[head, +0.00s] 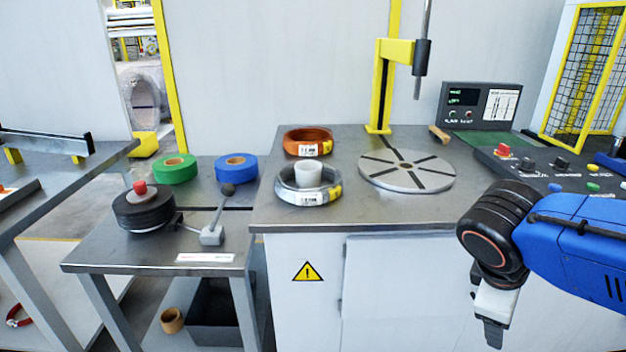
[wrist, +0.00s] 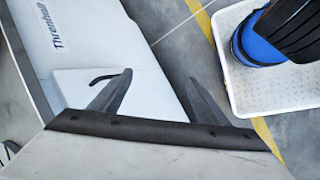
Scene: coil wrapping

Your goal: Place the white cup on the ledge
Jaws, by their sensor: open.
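The white cup (head: 308,174) stands upright in the head view, in the middle of the silver wire coil (head: 307,194) on the grey worktop (head: 345,217). I cannot tell which surface is the ledge. My gripper (head: 492,335) hangs at the lower right of the head view, in front of the white cabinet and below the worktop edge, well away from the cup. In the wrist view my gripper (wrist: 160,92) has its two dark fingers spread apart with nothing between them. The cup does not show in the wrist view.
An orange-brown coil (head: 307,140) lies behind the cup. A round turntable (head: 407,171) and a yellow post (head: 383,90) stand to its right. A lower table at left holds green (head: 175,169) and blue (head: 237,168) rolls and a black spool (head: 143,210). A control panel (head: 565,170) is at right.

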